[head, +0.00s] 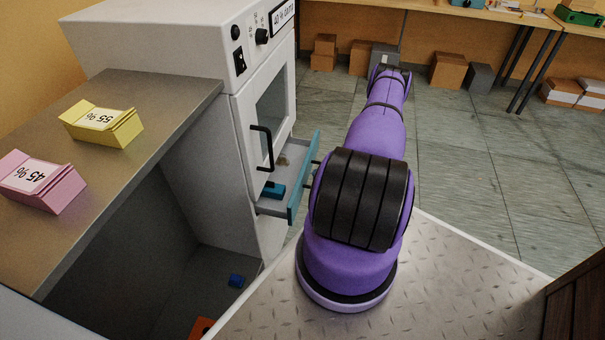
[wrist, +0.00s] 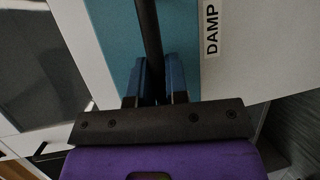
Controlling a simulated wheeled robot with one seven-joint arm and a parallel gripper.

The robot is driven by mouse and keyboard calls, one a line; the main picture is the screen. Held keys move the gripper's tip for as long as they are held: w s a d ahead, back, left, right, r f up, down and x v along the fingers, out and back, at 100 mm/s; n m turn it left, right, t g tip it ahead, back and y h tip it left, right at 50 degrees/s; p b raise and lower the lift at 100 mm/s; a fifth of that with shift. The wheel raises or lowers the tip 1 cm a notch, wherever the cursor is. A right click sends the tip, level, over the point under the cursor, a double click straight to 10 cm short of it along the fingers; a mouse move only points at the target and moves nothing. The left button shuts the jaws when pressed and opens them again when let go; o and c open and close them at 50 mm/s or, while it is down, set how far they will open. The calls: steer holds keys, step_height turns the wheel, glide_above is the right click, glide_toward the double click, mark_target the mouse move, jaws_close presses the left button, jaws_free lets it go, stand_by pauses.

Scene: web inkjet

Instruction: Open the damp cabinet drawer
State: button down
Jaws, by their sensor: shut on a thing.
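The damp cabinet (head: 175,40) is a white box at the left, with a window door (head: 271,110) and a black door handle (head: 262,148). Below the door, its drawer with a teal front (head: 303,180) stands pulled out, and its grey inside shows with a blue item (head: 272,189) and a small tan item in it. In the wrist view, my gripper (wrist: 158,78) is shut on the dark drawer handle (wrist: 149,35), in front of the teal panel (wrist: 115,35) beside a "DAMP" label (wrist: 212,30). In the head view my arm hides the gripper.
A grey counter (head: 170,95) at the left holds a yellow box (head: 100,123) and a pink box (head: 42,180). Below it is an open dark space with a small blue item (head: 236,280).

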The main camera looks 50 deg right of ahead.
steer(key=s, duration=0.1)
steer(key=s+d, duration=0.1)
steer(key=s, duration=0.1)
steer(key=s+d, duration=0.1)
steer(key=s, duration=0.1)
steer(key=shift+s, duration=0.15)
steer(key=shift+d, duration=0.1)
steer(key=c, duration=1.1)
jaws_free()
steer(key=shift+c, duration=0.2)
steer(key=s+r, duration=0.2)
steer(key=s, duration=0.8)
steer(key=shift+s, duration=0.3)
